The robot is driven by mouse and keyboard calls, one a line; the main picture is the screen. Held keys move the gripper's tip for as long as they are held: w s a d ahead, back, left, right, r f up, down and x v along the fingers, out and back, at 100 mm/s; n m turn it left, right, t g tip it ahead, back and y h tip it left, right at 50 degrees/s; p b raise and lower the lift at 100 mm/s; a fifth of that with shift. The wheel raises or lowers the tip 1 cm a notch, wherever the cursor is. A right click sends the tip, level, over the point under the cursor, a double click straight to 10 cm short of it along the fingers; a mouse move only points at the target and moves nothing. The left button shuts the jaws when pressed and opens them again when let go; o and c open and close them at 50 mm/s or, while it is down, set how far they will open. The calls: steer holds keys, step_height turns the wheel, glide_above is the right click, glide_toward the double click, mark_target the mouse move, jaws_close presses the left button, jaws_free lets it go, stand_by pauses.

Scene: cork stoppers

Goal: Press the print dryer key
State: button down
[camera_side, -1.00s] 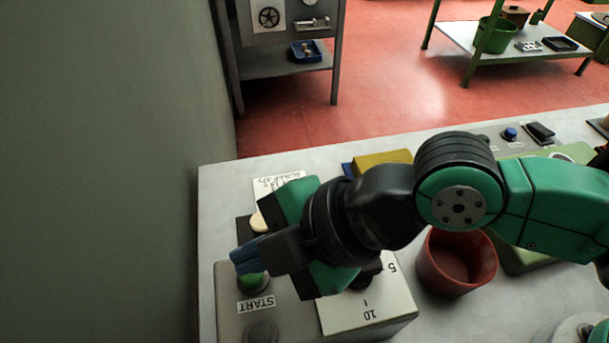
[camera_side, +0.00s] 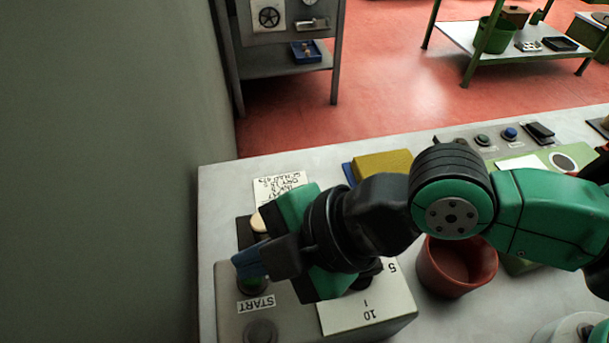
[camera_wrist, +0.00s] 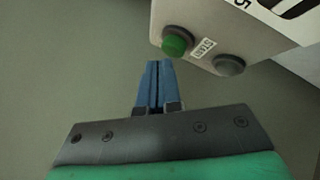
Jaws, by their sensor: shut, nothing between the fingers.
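A green round key (camera_wrist: 174,43) with a START label (camera_wrist: 204,46) beside it sits on a grey box (camera_side: 228,312) at the near left of the bench. My gripper (camera_side: 249,264) is shut and empty, its blue fingers over that key in the side view. They hide most of the key (camera_side: 250,289) there. In the wrist view the shut fingertips (camera_wrist: 158,64) lie just below and left of the key in the picture. I cannot tell whether they touch it.
A dark round knob (camera_side: 261,332) is on the same box, by a dial plate (camera_side: 368,312) marked 5 and 10. A red pot (camera_side: 457,268), yellow block (camera_side: 383,164) and handwritten note (camera_side: 282,187) are near. A back panel holds a blue button (camera_side: 510,134).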

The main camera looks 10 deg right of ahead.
steer(key=shift+f, duration=0.4)
stand_by(0.3)
steer(key=shift+r, duration=0.85)
steer(key=shift+r, duration=2.5)
steer(key=w+d+m+t+h, duration=0.2)
steer(key=w+d+m, duration=0.5)
steer(key=d, duration=0.3)
steer(key=d+f+m+t+h, duration=0.1)
steer(key=d+f+m+h, duration=0.1)
steer(key=d+m, duration=0.6)
steer(key=d+f+m+t+h, duration=0.1)
steer(key=d+m+h, duration=0.3)
steer(key=d, duration=1.2)
steer(key=f+m, duration=0.1)
steer(key=m, duration=0.3)
steer(key=shift+w+h, duration=0.15)
steer(key=shift+h, duration=0.25)
